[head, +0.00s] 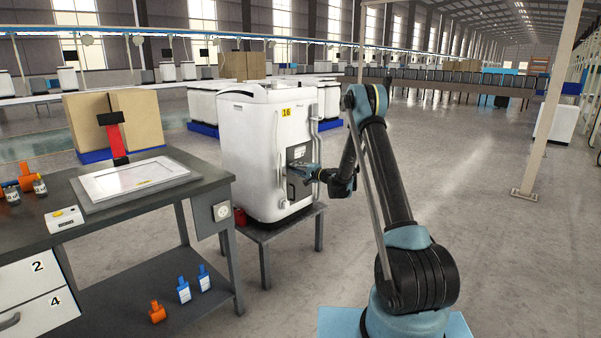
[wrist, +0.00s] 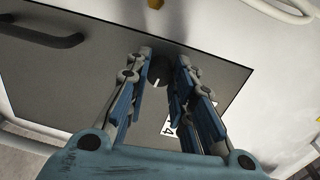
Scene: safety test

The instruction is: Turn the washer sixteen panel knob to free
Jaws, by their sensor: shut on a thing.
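The white washer (head: 265,150) with a yellow label reading 16 stands on a low dark table. Its grey panel (head: 300,153) faces my arm, and it fills much of the wrist view (wrist: 60,75). The dark round knob (wrist: 160,69) with a light mark sits on the panel between my fingertips. My gripper (wrist: 163,62) is shut on the knob; in the head view my gripper (head: 303,171) is at the panel. A white label reading 4 (wrist: 170,129) is partly hidden by a finger. The knob's setting labels cannot be read.
A dark handle (wrist: 45,34) is on the same panel, left of the knob in the wrist view. A workbench (head: 75,195) with a white tray (head: 133,180) stands at the left. Open floor (head: 470,230) lies to the right.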

